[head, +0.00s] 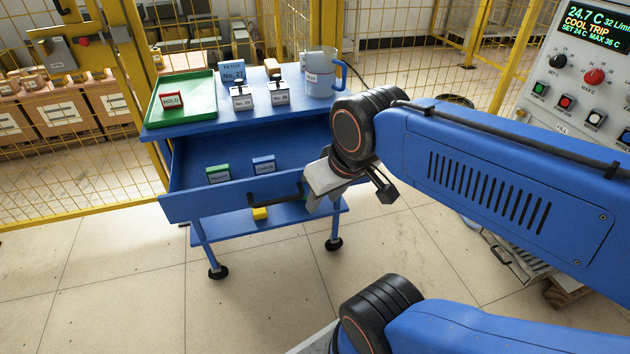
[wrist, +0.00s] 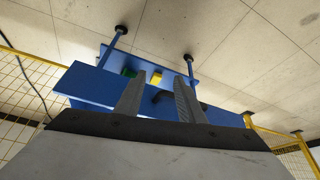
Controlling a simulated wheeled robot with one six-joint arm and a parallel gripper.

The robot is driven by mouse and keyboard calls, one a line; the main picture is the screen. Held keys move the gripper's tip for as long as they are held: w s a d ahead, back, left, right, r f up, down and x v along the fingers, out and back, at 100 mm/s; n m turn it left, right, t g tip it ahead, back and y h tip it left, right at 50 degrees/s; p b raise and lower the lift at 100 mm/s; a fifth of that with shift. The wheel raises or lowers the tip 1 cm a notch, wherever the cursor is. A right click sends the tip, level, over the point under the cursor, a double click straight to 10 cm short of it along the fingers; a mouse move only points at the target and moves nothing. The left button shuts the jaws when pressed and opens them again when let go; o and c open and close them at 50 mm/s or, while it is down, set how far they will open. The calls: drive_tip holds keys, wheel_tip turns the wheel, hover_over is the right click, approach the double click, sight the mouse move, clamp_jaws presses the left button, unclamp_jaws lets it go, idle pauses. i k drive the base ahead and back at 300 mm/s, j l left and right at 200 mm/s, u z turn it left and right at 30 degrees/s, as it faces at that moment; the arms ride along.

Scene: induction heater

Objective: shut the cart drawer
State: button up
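The blue cart drawer (head: 215,207) is pulled out toward me from under the cart top (head: 210,126). Its inside shows, with a green labelled block (head: 218,174) and a blue labelled block (head: 264,165). A dark handle (head: 277,201) is on its front panel. My gripper (head: 314,205) is at the right end of the drawer front, close to the handle. In the wrist view, the two fingers of my gripper (wrist: 161,80) stand apart, with the drawer front (wrist: 95,88) beyond them. Part of the handle (wrist: 161,97) shows between them; I cannot tell whether they touch it.
On the cart top are a green tray (head: 186,116) with a red HOLD block, labelled blocks and a clear jug (head: 320,75). A yellow object (head: 260,213) lies on the lower shelf. A control panel (head: 590,80) stands at right. Yellow mesh fencing (head: 400,60) runs behind.

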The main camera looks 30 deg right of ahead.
sight(295, 143)
drive_tip(key=l, duration=0.65)
drive_tip(key=k+l+u, duration=0.15)
drive_tip(key=l, duration=0.45)
drive_tip(key=i, duration=0.05)
